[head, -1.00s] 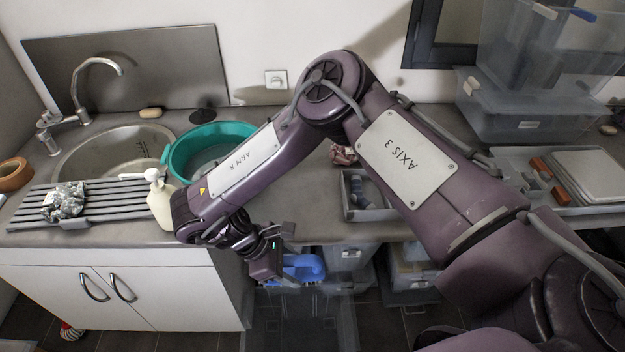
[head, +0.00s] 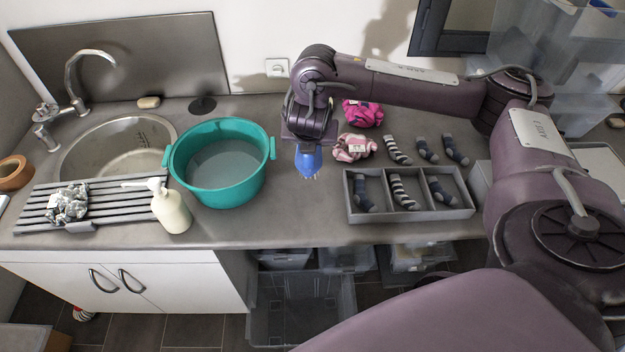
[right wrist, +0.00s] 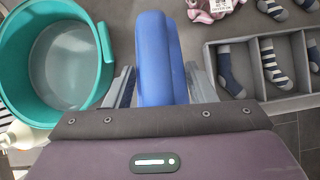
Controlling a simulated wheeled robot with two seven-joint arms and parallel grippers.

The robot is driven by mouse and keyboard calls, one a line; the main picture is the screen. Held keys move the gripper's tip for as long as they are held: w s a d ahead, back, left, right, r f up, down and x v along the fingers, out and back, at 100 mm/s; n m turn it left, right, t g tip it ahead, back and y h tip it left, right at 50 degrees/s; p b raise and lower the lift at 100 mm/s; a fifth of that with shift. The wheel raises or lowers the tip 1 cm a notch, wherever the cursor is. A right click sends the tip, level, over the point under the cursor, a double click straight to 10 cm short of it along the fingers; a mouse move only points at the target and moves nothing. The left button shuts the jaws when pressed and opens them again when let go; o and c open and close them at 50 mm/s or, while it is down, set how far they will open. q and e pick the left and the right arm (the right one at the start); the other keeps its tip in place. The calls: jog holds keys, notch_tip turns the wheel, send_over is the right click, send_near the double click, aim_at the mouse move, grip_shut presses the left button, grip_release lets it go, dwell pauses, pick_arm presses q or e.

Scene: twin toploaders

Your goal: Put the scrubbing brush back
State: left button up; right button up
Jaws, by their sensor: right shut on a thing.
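The blue scrubbing brush (head: 308,160) hangs below my right gripper (head: 308,146) in the head view, over the worktop between the teal basin and the sock tray. Its bristles show at its lower end. In the right wrist view the blue brush (right wrist: 160,60) stands between the two grey fingers of my right gripper (right wrist: 160,86), which is shut on it. Whether the brush touches the worktop I cannot tell. My left gripper is not in view.
The teal basin (head: 191,196) holds water, left of the brush. A divided grey tray (head: 410,213) of socks stands right. Pink bundles (head: 362,112) and loose socks lie behind it. A soap bottle (head: 172,208) and drying rack (head: 110,208) stand left. Worktop in front is clear.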

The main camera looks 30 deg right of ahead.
jog(key=shift+w+d+r+n, duration=0.45)
jog(key=shift+d+r, duration=0.3)
jog(key=shift+d, duration=0.1)
jog(key=shift+f+y, duration=0.3)
jog(key=shift+w+f+b, duration=0.1)
jog(key=shift+f+b, duration=3.45)
jog(key=shift+f, duration=6)
jog(key=o, duration=1.1)
